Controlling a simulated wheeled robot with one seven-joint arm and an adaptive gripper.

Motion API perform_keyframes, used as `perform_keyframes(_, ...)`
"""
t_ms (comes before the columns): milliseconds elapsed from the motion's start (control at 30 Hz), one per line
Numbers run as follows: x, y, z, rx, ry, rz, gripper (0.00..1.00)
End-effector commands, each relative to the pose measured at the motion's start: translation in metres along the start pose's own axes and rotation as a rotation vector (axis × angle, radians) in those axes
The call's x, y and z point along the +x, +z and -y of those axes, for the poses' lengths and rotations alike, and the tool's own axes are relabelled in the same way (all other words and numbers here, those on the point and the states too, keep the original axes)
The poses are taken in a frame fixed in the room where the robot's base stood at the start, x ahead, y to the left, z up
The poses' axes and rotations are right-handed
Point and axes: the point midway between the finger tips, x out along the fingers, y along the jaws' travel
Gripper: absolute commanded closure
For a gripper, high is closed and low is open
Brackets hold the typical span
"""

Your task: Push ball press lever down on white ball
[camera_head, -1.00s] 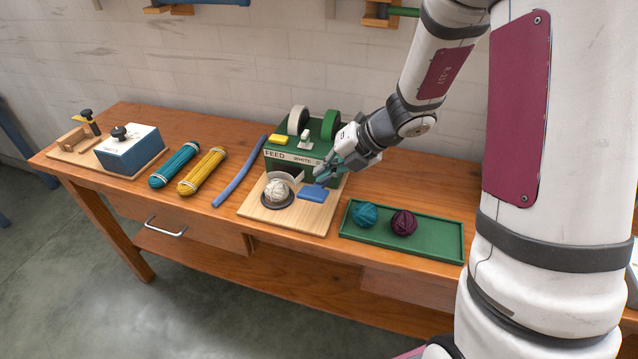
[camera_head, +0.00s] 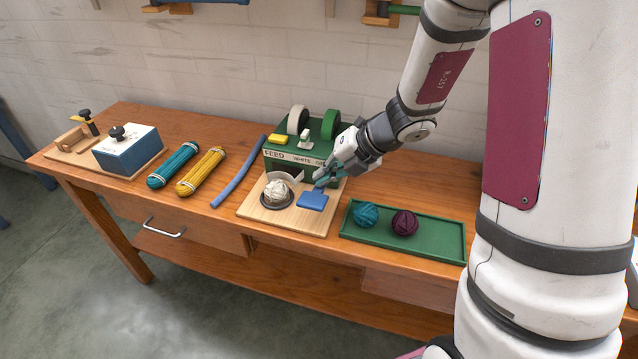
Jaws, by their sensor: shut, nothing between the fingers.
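The white ball (camera_head: 276,191) sits in a dark round dish on a pale wooden board (camera_head: 262,215), in front of a green box (camera_head: 285,166) labelled "FEED WHITE". A flat blue paddle (camera_head: 312,201), which may be the press lever, is right of the ball, apart from it. My gripper (camera_head: 320,181) is shut and empty, just behind the paddle, its fingertips close to the paddle's rear edge. I cannot tell whether they touch. My fingers and wrist hide part of the box's right front.
A green tray (camera_head: 446,250) with teal (camera_head: 366,214) and purple (camera_head: 404,223) balls lies to the right. A blue rod (camera_head: 238,172), yellow (camera_head: 202,171) and teal (camera_head: 173,165) skeins and a blue box (camera_head: 128,151) stand left. A cream wheel and a green wheel top the box.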

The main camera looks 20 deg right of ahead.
Motion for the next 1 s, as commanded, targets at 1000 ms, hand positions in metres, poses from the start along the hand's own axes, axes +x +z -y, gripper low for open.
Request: perform_keyframes(1000,0.0060,-0.0052,0.0042,0.001,0.000,-0.003,1.00)
